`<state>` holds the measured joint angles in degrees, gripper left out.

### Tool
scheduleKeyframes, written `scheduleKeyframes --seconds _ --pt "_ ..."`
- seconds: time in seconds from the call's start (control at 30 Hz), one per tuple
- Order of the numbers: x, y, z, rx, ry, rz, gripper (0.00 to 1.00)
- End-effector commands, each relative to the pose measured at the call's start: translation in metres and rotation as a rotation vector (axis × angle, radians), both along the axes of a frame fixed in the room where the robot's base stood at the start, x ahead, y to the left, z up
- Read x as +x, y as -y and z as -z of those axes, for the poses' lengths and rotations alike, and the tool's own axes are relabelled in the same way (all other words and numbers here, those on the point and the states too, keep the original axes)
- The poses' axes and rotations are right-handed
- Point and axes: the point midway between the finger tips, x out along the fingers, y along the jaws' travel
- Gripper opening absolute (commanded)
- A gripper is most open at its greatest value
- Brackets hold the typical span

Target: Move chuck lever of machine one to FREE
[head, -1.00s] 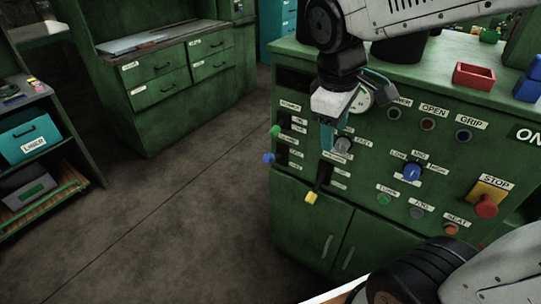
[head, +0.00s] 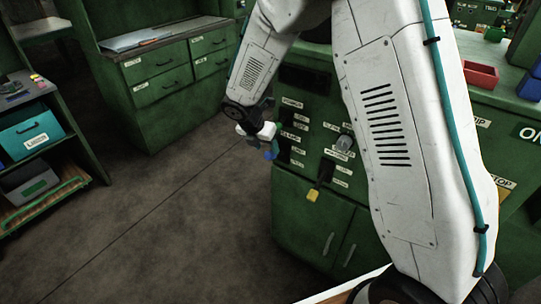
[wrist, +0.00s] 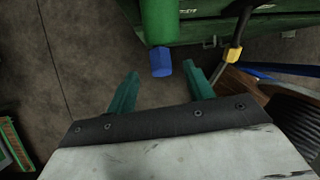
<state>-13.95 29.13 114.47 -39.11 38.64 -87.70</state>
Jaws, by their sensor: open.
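The green machine (head: 315,215) has several levers on the left of its front panel. A blue lever knob (head: 270,153) sticks out at the left edge, and a yellow knob (head: 313,195) hangs lower. In the wrist view a green cylinder-shaped knob (wrist: 158,22) is at the top, with the blue knob (wrist: 162,62) just below it. The yellow knob (wrist: 233,53) is off to the right. My gripper (wrist: 160,74) is open; its teal fingertips flank the blue knob's place in the picture, holding nothing. Contact cannot be told.
My arm covers much of the panel's right side. A red bin (head: 480,74) stands on the machine top. A shelf with a teal box (head: 30,136) and a drawer cabinet (head: 160,77) stand at left. The floor (head: 150,220) between is clear.

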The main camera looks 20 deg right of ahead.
Motion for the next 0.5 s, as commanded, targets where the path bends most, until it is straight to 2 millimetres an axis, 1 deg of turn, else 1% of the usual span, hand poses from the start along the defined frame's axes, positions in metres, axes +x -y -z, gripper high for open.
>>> scheduleKeyframes --seconds 0.1,0.3,0.5 --pt "0.002 0.008 0.02 0.0 -0.003 0.001 0.52" --pt "0.007 0.019 0.045 -0.001 -0.002 0.004 0.52" --pt "0.01 0.023 0.055 0.0 0.001 0.003 0.52"
